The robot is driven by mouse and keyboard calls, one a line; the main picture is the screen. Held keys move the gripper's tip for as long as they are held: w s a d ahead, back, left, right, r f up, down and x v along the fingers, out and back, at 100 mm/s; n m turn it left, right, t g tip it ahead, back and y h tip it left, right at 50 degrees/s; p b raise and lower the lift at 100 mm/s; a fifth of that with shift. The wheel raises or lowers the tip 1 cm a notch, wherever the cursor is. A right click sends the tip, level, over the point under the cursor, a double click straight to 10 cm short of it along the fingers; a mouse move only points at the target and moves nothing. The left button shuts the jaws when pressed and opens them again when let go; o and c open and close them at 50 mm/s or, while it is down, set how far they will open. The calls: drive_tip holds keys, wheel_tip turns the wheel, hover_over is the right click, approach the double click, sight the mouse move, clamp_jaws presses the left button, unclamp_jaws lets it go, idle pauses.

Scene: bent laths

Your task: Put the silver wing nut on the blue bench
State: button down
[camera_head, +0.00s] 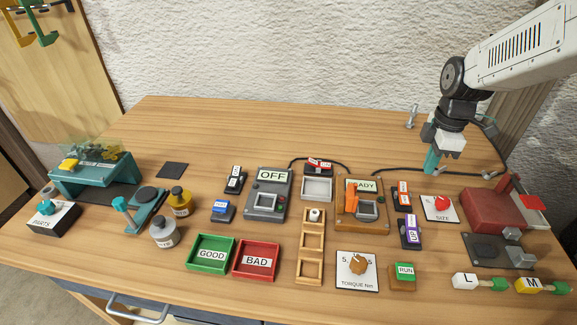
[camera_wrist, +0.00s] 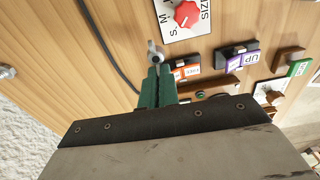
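The silver wing nut (camera_wrist: 153,50) shows in the wrist view as a small grey metal piece at my fingertips. My gripper (camera_wrist: 156,82) has teal fingers close together, with a narrow gap, and appears shut on it. In the head view my gripper (camera_head: 431,168) points down over the back right of the table; the nut is hardly visible there, and its height above the wood is unclear. The nearest match to the blue bench is a teal bench-like fixture (camera_head: 95,180) at the far left, with a clear cover and yellow part.
A dark cable (camera_head: 385,170) runs behind my gripper. A size dial card (camera_head: 441,208) and red fixture (camera_head: 494,210) stand in front and right. Another silver piece (camera_head: 411,117) stands at the back. Switch boxes, trays and bottles fill the middle; the back left wood is clear.

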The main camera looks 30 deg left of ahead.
drive_tip(key=w+d, duration=0.1)
drive_tip(key=w, duration=0.4)
drive_tip(key=w+d+f, duration=0.1)
drive_tip(key=w, duration=0.4)
drive_tip(key=w+d+f, duration=0.1)
drive_tip(key=w, duration=0.4)
drive_tip(key=shift+w+f, duration=0.15)
hover_over(475, 157)
drive_tip(key=shift+f, duration=0.75)
drive_tip(key=shift+d+f, duration=0.1)
drive_tip(key=shift+f, duration=1.6)
drive_tip(key=shift+f, duration=0.15)
drive_tip(key=c, duration=1.6)
unclamp_jaws()
drive_tip(key=shift+c, duration=0.2)
wheel_tip(475, 157, up, 12)
drive_tip(key=shift+d+r, duration=0.2)
drive_tip(key=shift+r, duration=0.05)
